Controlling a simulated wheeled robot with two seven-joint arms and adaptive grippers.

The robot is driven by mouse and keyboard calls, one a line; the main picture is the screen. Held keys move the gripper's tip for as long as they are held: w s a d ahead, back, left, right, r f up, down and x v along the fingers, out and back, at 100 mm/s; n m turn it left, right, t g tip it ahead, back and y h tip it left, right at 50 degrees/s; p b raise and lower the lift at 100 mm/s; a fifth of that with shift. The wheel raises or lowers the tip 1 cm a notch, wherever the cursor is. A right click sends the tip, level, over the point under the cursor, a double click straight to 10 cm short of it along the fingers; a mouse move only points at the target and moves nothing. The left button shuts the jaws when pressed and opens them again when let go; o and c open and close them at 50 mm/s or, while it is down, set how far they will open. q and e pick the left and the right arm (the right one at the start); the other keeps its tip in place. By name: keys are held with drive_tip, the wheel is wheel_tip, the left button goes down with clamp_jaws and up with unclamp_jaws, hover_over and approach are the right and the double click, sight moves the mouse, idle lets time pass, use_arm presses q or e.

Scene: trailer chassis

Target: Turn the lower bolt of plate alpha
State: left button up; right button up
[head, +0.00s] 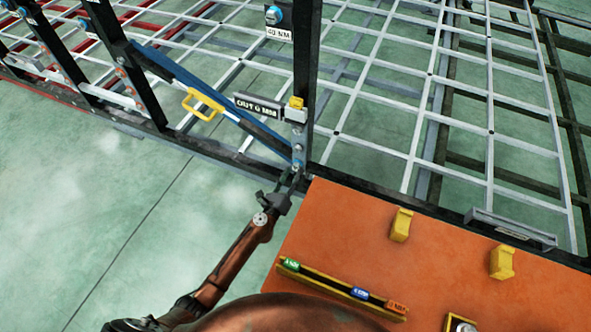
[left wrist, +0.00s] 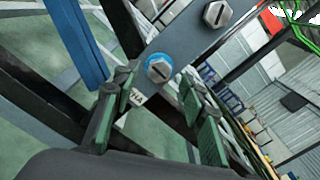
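A narrow grey steel plate (head: 299,143) is fixed upright on the black post in the head view. In the left wrist view this plate (left wrist: 188,42) carries a hex bolt with a blue ring (left wrist: 158,69) at its lower end and a plain slotted hex bolt (left wrist: 217,13) higher up. My left gripper (head: 284,186) is at the foot of the post, just below the plate. In the wrist view its green-padded fingers (left wrist: 157,88) are open, with the blue-ringed bolt beyond the gap between them. My right gripper is out of view.
A blue diagonal brace (head: 215,97) with a yellow handle (head: 203,104) runs down to the post. A sign reading OUT 6 MM (head: 257,107) sticks out above. An orange table (head: 350,235) with a marked tool rack (head: 342,288) and yellow holders (head: 401,225) stands right of my left arm.

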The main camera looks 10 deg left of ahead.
sight(296, 166)
use_arm(q)
drive_tip(key=shift+w+d, duration=0.2)
drive_tip(key=shift+w, duration=1.1)
drive_tip(key=shift+c, duration=0.4)
clamp_jaws()
